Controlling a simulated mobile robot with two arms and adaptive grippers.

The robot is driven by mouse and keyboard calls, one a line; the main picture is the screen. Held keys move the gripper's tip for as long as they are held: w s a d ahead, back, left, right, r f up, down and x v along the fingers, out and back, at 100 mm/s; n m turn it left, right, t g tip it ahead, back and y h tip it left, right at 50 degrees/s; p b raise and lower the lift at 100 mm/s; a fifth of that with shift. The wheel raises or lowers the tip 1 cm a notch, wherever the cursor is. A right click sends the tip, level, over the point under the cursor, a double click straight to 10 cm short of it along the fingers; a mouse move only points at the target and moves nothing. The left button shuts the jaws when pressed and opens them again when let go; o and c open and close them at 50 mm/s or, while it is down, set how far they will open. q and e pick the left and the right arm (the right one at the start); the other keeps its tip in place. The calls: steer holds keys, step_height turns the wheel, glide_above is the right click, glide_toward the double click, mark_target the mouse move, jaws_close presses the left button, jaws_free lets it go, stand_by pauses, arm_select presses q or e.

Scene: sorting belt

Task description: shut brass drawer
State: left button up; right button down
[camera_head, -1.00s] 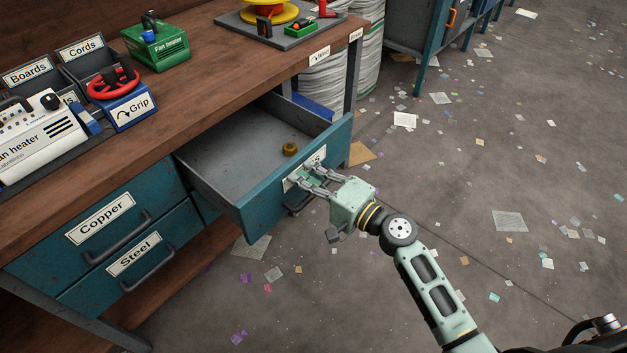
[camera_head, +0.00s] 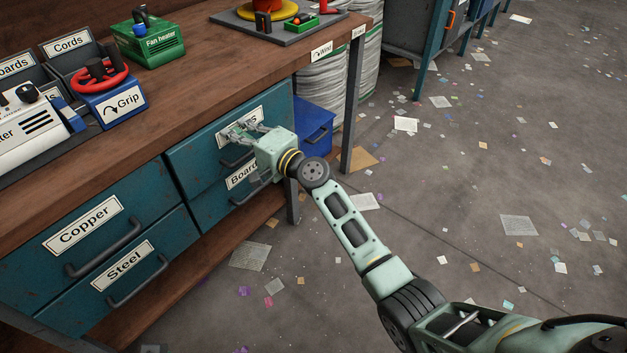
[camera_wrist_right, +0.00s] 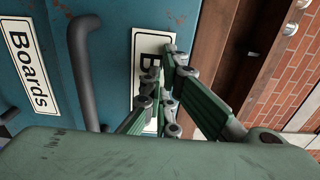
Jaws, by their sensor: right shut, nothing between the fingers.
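The teal brass drawer (camera_head: 190,152) sits closed in the bench, its front level with the drawers around it. Its label is mostly covered by my right gripper (camera_head: 242,130), and only the start and end of the word show. My right gripper is shut and empty, with its fingertips at the label. In the right wrist view the gripper (camera_wrist_right: 166,92) is against or very near the brass drawer's label (camera_wrist_right: 150,48), and the drawer's dark handle (camera_wrist_right: 88,70) stands to the left. My left gripper is not in view.
The boards drawer (camera_head: 212,208) is shut below, and the copper drawer (camera_head: 50,255) and steel drawer (camera_head: 105,300) are shut at left. A blue bin (camera_head: 316,122) stands right of the drawers by the bench leg (camera_head: 352,105). Paper scraps litter the open floor.

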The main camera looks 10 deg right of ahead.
steer(key=shift+r+x, duration=0.2)
steer(key=shift+x, duration=0.75)
steer(key=shift+r, duration=0.15)
